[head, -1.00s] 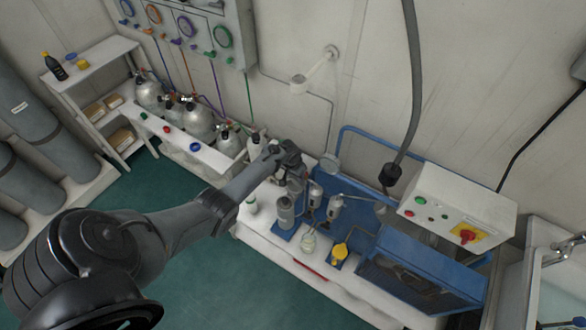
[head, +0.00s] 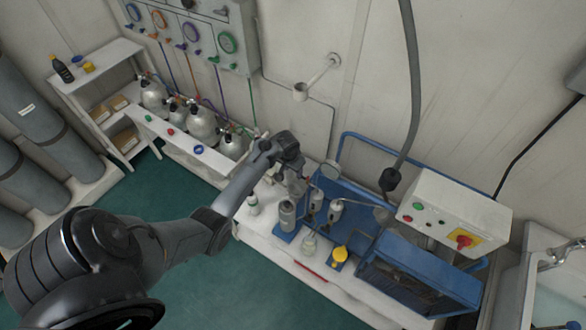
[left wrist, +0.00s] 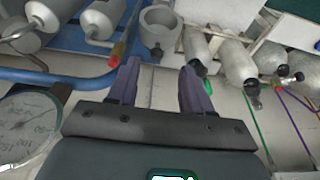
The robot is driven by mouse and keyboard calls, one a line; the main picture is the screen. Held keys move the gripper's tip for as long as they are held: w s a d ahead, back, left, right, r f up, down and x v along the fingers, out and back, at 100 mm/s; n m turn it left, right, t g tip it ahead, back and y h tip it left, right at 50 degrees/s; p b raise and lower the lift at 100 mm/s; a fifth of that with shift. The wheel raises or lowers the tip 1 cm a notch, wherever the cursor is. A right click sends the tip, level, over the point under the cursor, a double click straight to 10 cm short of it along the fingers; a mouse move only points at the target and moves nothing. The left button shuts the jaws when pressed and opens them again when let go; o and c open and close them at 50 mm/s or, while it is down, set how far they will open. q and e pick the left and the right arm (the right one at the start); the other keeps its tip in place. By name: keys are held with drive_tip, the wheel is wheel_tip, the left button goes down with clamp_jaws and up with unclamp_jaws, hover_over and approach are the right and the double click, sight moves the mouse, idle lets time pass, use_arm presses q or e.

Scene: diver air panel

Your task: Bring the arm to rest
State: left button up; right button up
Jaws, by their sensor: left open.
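My left arm reaches in from the left in the head view, and its gripper (head: 297,186) is over the white bench, beside the left end of the blue compressor frame. In the left wrist view the gripper (left wrist: 160,85) shows two dark fingers set apart, with nothing between them. A grey cup-like holder (left wrist: 160,28) lies just beyond the fingertips in that view. My right gripper is not in view.
The blue frame (head: 342,135) carries grey filter cylinders (head: 287,214). A round gauge (left wrist: 28,125) is close to the gripper in the wrist view. Silver cylinders (head: 203,124) stand left. A control box (head: 455,212) and hanging hose (head: 415,90) are right.

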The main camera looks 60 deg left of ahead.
use_arm(q)
drive_tip(key=s+d+f+m+g+p, duration=0.1)
drive_tip(key=s+d+f, duration=0.15)
drive_tip(key=s, duration=0.35)
drive_tip(key=s+d+f+g+p, duration=0.1)
drive_tip(key=s+f+p, duration=0.1)
drive_tip(key=s+f, duration=0.25)
drive_tip(key=s+d+r+m+p, duration=0.2)
drive_tip(key=s+d, duration=0.5)
drive_tip(key=s, duration=0.1)
drive_tip(key=s+d+r+m+t+p, duration=0.1)
drive_tip(key=s+d+r, duration=0.2)
drive_tip(key=d+r, duration=0.6)
drive_tip(key=s+d+r+m+t+p, duration=0.1)
drive_tip(key=s+d+r+m+p, duration=0.1)
drive_tip(key=d+r, duration=0.65)
wheel_tip(320, 180, up, 8)
drive_tip(key=d+t+h, duration=0.1)
drive_tip(key=d, duration=0.1)
drive_tip(key=shift+w+r+m, duration=0.15)
drive_tip(key=shift+w+m, duration=0.15)
drive_tip(key=shift+w, duration=0.1)
